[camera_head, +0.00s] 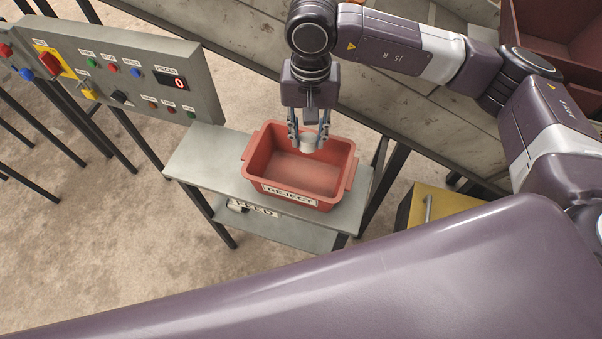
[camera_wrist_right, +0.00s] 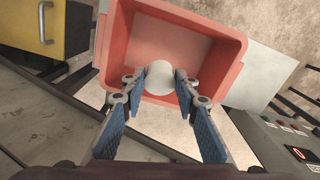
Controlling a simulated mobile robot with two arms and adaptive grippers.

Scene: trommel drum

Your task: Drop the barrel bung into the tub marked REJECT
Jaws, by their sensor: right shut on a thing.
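The REJECT tub (camera_head: 262,186) is a red-orange open bin with a white label on its front wall. It stands on a grey shelf stand, and its inside looks empty. My right gripper (camera_head: 309,143) points down over the tub's back part. It is shut on a white round barrel bung (camera_head: 308,147). In the right wrist view the bung (camera_wrist_right: 159,80) sits between the blue-padded fingers, with the tub (camera_wrist_right: 215,58) below it. The exact height of the bung above the tub floor is hard to tell. My left gripper is not in view.
The grey stand (camera_head: 205,160) has bare top at the tub's left and a lower shelf with a partly hidden label. A control panel (camera_head: 130,75) is at the left. A sloping metal chute wall (camera_head: 430,120) runs behind the tub. A yellow cabinet (camera_head: 440,203) stands at the right.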

